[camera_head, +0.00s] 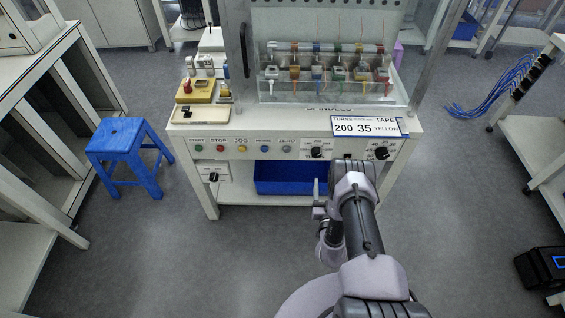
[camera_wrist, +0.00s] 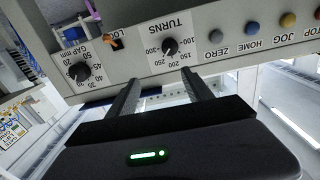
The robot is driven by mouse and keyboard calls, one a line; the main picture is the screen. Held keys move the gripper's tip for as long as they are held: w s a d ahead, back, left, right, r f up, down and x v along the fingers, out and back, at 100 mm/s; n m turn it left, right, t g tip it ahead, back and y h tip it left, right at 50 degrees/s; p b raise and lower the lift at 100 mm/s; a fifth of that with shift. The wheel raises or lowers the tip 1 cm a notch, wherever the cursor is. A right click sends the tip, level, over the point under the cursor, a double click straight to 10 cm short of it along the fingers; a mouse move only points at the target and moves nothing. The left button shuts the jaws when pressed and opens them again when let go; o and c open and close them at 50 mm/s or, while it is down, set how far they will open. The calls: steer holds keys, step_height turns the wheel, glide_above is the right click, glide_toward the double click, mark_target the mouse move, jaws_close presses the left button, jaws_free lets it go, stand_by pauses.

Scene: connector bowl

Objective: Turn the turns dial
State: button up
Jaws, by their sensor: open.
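The turns dial (camera_wrist: 169,46) is a round black knob on the grey panel in the wrist view, with printed numbers around it and the word TURNS beside it. I cannot tell its pointer setting. It also shows in the head view (camera_head: 317,153), on the front of the bench. My gripper (camera_wrist: 161,77) is open and empty in the wrist view. Its two dark fingers point toward the panel, with the dial beyond the gap between their tips and apart from them. In the head view my gripper (camera_head: 319,198) is partly hidden by my arm.
A gap dial (camera_wrist: 78,72) and an orange lock lever (camera_wrist: 116,43) sit beside it; several coloured buttons (camera_wrist: 252,27) line the other side. A blue bin (camera_head: 290,178) is below; a blue stool (camera_head: 118,138) stands left.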

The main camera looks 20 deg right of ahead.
steer(key=s+a+f, duration=0.2)
steer(key=n+b, duration=0.1)
steer(key=b, duration=0.7)
glide_toward(317, 156)
steer(key=shift+y, duration=0.4)
steer(key=x, duration=0.8)
steer(key=shift+w+d, duration=0.1)
steer(key=shift+d, duration=0.1)
steer(key=shift+w+d+r, duration=0.1)
steer(key=shift+w, duration=0.25)
jaws_close()
